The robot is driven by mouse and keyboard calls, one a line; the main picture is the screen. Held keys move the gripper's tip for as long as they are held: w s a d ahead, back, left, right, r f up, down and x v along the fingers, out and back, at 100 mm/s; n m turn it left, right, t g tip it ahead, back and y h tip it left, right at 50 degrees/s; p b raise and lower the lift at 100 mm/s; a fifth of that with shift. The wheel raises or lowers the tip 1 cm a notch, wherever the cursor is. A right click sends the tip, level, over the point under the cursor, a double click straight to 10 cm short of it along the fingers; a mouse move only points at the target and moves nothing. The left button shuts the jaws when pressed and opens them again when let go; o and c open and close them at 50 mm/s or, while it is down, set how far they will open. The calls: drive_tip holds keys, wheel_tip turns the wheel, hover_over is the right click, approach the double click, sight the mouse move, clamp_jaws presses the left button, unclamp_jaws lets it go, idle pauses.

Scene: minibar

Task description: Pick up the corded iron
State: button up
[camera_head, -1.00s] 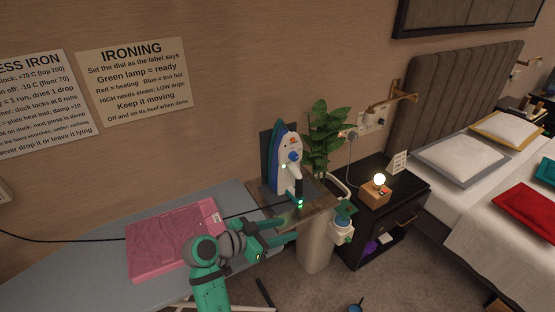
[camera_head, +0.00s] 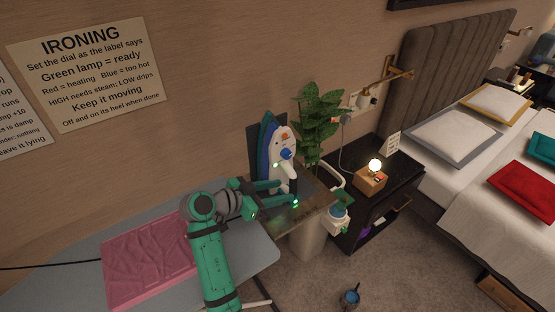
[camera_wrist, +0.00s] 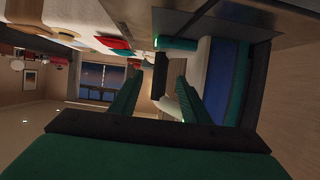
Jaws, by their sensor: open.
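The open fingers also show in the wrist view (camera_wrist: 158,90). Whether either finger touches the handle I cannot tell.
A pink folded cloth (camera_head: 150,258) lies on the grey ironing board (camera_head: 60,292), left of my arm. A plant (camera_head: 318,115) stands close behind the iron. A black nightstand (camera_head: 405,185) with a lit lamp (camera_head: 375,166) is to the right. A dark cord (camera_head: 45,267) runs at left.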

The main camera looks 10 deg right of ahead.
sight(290, 186)
drive_tip(key=shift+d+f, duration=0.2)
drive_tip(key=shift+d, duration=0.05)
drive_tip(key=shift+w+d+f, duration=0.1)
drive_tip(key=shift+w+d, duration=0.1)
drive_tip(key=shift+d, duration=0.4)
drive_tip(key=x, duration=0.4)
drive_tip(key=shift+w+d+r, duration=0.2)
drive_tip(key=shift+r, duration=0.05)
clamp_jaws()
drive_tip(key=shift+w+r, duration=0.1)
drive_tip(key=shift+w, duration=0.05)
drive_tip(key=shift+a, duration=0.25)
drive_tip(key=shift+s+d+r, duration=0.25)
drive_tip(key=shift+s+r, duration=0.05)
drive_tip(key=s+d+r, duration=0.2)
drive_tip(key=s+r, duration=0.1)
drive_tip(key=s, duration=0.3)
drive_tip(key=s+d+r, duration=0.2)
drive_tip(key=s+r, duration=0.2)
drive_tip(key=s, duration=0.3)
drive_tip(key=shift+d+r, duration=0.2)
drive_tip(key=shift+d, duration=0.2)
